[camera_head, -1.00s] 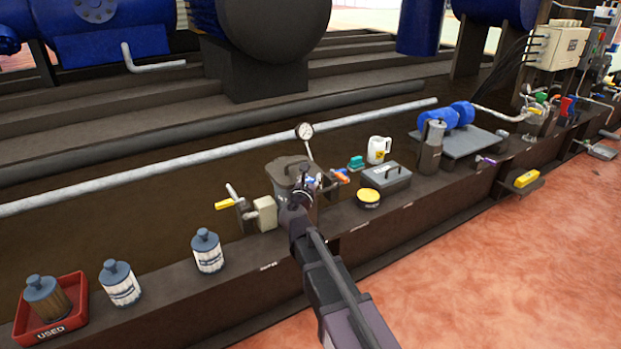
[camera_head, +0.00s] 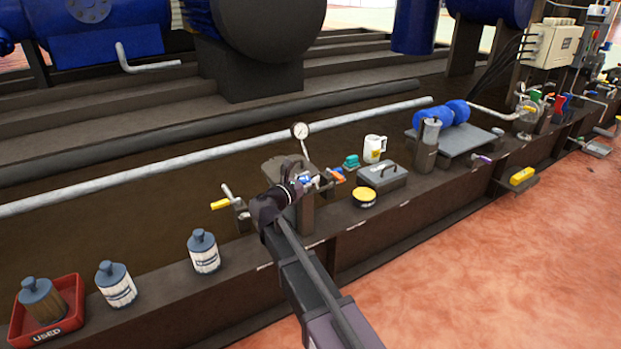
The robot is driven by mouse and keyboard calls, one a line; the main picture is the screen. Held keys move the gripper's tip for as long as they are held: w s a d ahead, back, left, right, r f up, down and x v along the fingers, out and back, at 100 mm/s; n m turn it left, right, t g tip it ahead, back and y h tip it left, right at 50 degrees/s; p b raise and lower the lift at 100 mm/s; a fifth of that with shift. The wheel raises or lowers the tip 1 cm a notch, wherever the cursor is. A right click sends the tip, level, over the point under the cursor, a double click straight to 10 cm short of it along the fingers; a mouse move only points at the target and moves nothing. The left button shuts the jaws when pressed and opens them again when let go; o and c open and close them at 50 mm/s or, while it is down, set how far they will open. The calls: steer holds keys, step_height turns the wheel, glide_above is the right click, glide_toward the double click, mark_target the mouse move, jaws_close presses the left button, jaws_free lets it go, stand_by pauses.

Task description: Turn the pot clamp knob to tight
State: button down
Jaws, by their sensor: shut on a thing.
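The dark pot (camera_head: 278,168) stands on the ledge near the middle of the view, mostly behind my arm. My gripper (camera_head: 299,187) is at the front right of the pot, pointing right, shut on what seems to be the pot clamp knob. The knob itself is hidden by the gripper and wrist, so its setting cannot be read. A blue-handled part (camera_head: 306,179) and an orange-handled valve (camera_head: 337,177) show just beyond the fingertips.
A pressure gauge (camera_head: 300,131) rises behind the pot. A yellow-handled valve (camera_head: 221,204) is left of it. A yellow-lidded tin (camera_head: 364,196) and a grey toolbox (camera_head: 383,175) stand to the right.

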steer(key=shift+a, duration=0.2)
steer(key=c, duration=0.5)
jaws_free()
steer(key=shift+c, duration=0.2)
steer(key=v, duration=1.2)
steer(key=shift+d+r, duration=0.1)
